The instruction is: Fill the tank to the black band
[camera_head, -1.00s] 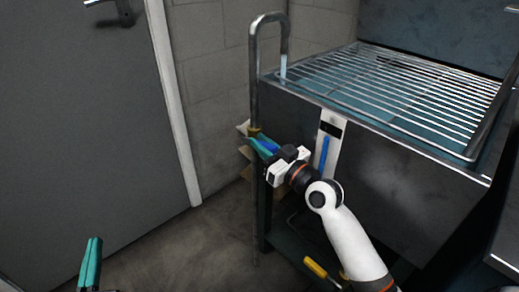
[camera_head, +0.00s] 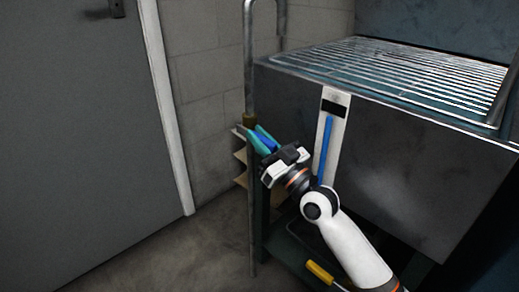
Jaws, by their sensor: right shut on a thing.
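The tank (camera_head: 400,165) is a dark metal box on the right, with a wire rack (camera_head: 400,75) over its top. A white gauge strip (camera_head: 335,133) on its front carries a black band (camera_head: 333,107) near the top. A blue column (camera_head: 326,150) on the strip reaches up close to the band's lower edge. A grey pipe (camera_head: 250,75) stands at the tank's left corner and bends over at the top. My right gripper (camera_head: 258,139) is at this pipe, its teal fingers shut on a blue handle (camera_head: 263,141) below a dull brass collar (camera_head: 249,119). My left gripper is out of view.
A grey door (camera_head: 75,150) and block wall (camera_head: 200,110) stand at the left and back. Tan boards (camera_head: 241,165) sit behind the pipe. A yellow-handled thing (camera_head: 319,272) lies low under the tank. The floor (camera_head: 200,250) at left is clear.

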